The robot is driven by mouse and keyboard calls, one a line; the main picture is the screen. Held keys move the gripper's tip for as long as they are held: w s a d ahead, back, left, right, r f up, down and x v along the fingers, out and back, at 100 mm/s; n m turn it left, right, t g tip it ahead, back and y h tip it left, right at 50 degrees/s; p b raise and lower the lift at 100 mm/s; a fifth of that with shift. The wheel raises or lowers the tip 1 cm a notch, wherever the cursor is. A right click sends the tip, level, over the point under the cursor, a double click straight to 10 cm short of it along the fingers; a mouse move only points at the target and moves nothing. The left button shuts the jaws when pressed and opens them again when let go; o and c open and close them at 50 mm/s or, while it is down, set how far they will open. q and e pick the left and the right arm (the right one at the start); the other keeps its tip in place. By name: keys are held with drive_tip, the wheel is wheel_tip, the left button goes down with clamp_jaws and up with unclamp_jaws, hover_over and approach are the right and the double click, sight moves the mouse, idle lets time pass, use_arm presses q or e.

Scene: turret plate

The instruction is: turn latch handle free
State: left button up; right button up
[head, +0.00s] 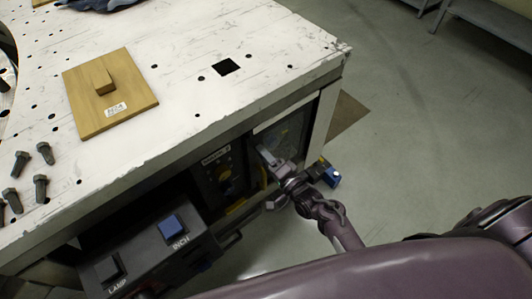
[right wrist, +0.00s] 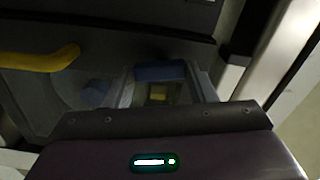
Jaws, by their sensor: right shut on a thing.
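My right gripper (head: 268,158) reaches in from the lower right to the front of the cabinet under the white plate. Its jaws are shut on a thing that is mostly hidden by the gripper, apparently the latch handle. In the right wrist view, my gripper (right wrist: 160,93) points at a dim panel, with a small blue and yellow patch between its fingers. I cannot make out the handle's shape or angle. A curved yellow bar (right wrist: 40,59) lies to the left of the fingers, apart from them. My left gripper is not in view.
The white plate (head: 180,45) overhangs the cabinet. It bears a wooden board (head: 130,108) and several dark bolts (head: 40,185). A black control box (head: 140,268) with LAMP and INCH buttons juts out left of my right arm. A blue object (head: 331,177) is right of the gripper. Open floor (head: 440,130) lies right.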

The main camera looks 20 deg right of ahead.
drive_tip(key=shift+r+m+p, duration=0.1)
drive_tip(key=shift+m+p, duration=0.4)
drive_tip(key=shift+m, duration=0.8)
drive_tip(key=o, duration=1)
drive_tip(key=shift+s+d, duration=0.1)
drive_tip(key=v, duration=0.7)
drive_tip(key=shift+s+d, duration=0.1)
drive_tip(key=shift+s, duration=0.15)
